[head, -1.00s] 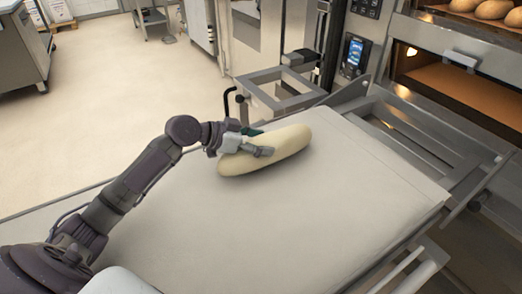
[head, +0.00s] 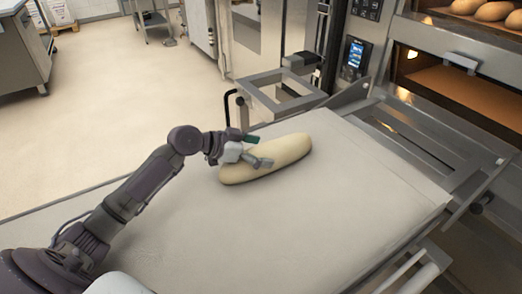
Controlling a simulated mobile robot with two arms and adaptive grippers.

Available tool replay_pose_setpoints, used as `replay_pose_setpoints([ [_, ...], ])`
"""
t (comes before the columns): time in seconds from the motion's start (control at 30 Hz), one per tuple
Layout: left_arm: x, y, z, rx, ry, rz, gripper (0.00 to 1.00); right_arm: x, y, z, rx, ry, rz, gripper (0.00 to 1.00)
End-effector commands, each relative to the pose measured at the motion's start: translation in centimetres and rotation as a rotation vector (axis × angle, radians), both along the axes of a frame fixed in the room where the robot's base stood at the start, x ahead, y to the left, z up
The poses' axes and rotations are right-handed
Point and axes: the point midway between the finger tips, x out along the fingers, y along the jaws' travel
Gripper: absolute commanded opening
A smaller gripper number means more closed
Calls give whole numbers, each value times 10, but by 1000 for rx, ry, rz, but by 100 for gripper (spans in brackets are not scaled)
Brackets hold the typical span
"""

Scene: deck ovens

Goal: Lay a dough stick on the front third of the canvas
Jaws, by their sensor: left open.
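A pale dough stick (head: 283,152) lies on the canvas (head: 300,220), toward its far end and slanting up to the right in the head view. My left gripper (head: 258,151) is open at the left part of the dough stick. One finger lies over the near top of the dough and the green-tipped finger shows behind it; I cannot tell whether they touch it. My right gripper is not in view.
The canvas is otherwise bare, with wide free room in front of the dough. An oven deck (head: 463,88) with a lit opening stands at the right, with baked loaves (head: 493,11) above. A metal frame (head: 283,92) stands behind the canvas.

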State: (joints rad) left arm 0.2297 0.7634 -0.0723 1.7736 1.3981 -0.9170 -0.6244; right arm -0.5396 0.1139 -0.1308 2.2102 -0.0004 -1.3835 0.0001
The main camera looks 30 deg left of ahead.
Motion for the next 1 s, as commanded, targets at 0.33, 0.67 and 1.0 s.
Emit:
replay_pose_setpoints([
  [0.33, -23, 20, 16, 6, 1, 1, 95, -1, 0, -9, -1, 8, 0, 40],
  [0.67, -69, 59, 44, 2, 3, 1, 95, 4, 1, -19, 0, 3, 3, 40],
  [1.0, -82, 71, 54, 0, 0, -1, 95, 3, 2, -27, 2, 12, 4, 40],
])
